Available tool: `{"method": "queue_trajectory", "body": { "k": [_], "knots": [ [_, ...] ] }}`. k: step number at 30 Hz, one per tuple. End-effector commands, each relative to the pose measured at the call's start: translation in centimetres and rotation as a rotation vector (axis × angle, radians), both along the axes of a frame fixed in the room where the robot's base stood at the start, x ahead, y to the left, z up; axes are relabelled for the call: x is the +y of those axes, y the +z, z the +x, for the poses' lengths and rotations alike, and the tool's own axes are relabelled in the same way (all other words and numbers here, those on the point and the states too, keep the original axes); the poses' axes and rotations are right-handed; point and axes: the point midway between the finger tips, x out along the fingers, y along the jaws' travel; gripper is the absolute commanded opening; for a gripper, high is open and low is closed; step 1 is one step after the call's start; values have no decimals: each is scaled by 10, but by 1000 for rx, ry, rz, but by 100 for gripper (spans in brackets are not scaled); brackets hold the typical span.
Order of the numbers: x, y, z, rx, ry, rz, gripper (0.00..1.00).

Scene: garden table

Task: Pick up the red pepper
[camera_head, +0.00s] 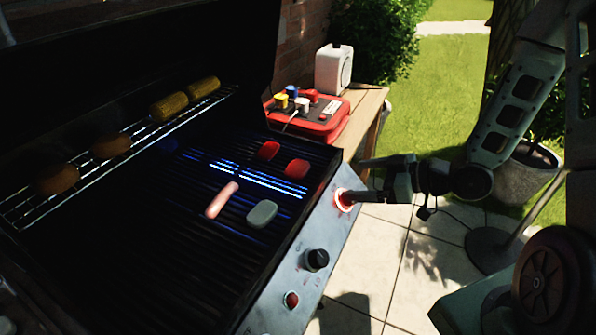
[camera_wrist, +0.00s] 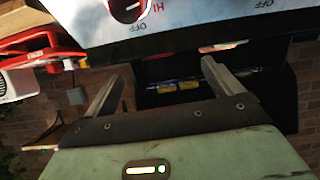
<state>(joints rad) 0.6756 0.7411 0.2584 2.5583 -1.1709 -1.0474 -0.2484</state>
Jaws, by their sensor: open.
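Two red pieces that look like pepper lie on the dark grill grate: one red pepper piece (camera_head: 268,150) farther back and another red piece (camera_head: 297,168) nearer the front edge. My gripper (camera_head: 358,180) is at the right front of the grill, beside the glowing red knob (camera_head: 344,199), apart from both red pieces. In the wrist view my gripper (camera_wrist: 162,72) has its two fingers spread with nothing between them. The wrist view faces the grill's front panel (camera_wrist: 200,22) and does not clearly show the red pieces.
A pink sausage (camera_head: 221,200) and a pale grey-white piece (camera_head: 261,214) lie on the grate. Corn cobs (camera_head: 169,106) and buns (camera_head: 110,146) sit on the raised rack (camera_head: 150,135).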

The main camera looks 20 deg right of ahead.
Motion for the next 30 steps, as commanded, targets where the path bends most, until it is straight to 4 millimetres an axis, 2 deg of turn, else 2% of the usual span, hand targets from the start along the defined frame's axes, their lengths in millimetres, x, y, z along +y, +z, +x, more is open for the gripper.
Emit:
{"method": "queue_trajectory", "body": {
  "k": [4, 10, 17, 26, 30],
  "knots": [
    [-14, 9, -9, -88, -19, 130, 91],
    [-11, 8, -6, -127, -19, 173, 91],
    [13, -1, 17, -128, -16, 170, 91],
    [54, -5, 57, -121, -17, 174, 91],
    [64, -9, 69, -122, -20, 172, 91]
  ]
}}
